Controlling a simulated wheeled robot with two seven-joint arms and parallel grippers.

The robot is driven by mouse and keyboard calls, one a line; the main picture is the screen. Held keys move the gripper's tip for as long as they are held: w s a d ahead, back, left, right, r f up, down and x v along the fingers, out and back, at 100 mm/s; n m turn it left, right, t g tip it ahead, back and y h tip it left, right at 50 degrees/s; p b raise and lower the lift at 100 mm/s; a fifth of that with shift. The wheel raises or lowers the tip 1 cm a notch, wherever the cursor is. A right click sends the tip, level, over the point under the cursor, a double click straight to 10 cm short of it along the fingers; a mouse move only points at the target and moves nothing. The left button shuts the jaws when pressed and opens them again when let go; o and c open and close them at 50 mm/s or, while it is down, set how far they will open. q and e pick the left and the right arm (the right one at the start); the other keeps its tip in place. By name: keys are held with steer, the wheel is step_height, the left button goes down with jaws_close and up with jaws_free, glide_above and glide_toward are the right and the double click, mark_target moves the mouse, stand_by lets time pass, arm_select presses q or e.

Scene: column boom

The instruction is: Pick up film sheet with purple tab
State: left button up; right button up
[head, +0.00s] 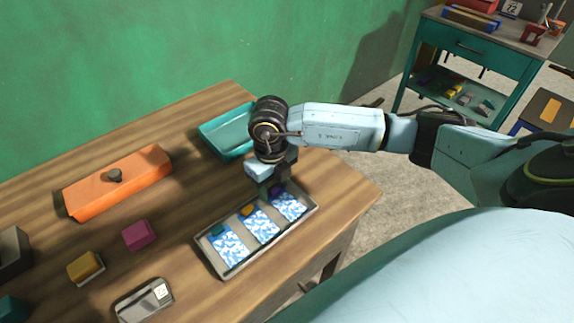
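A shallow grey tray (309,210) on the wooden table holds film sheets with a blue and white pattern. The sheet with the purple tab (290,207) lies at the tray's right end, and its tab (275,190) is partly hidden by my gripper. The middle sheet (262,226) has an orange tab, and the left sheet (230,247) has a green tab. My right gripper (271,190) points down at the purple tab. Whether its fingers are open or closed on the tab is not clear. My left gripper is not in view.
A teal bin (222,134) stands behind my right gripper. An orange box (118,184) with a dark knob, a magenta block (140,235), a yellow block (86,267) and a grey device (143,301) lie to the left. A teal workbench (470,50) stands far right.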

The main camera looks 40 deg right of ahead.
steer(key=c, duration=0.8)
steer(key=shift+r, duration=0.1)
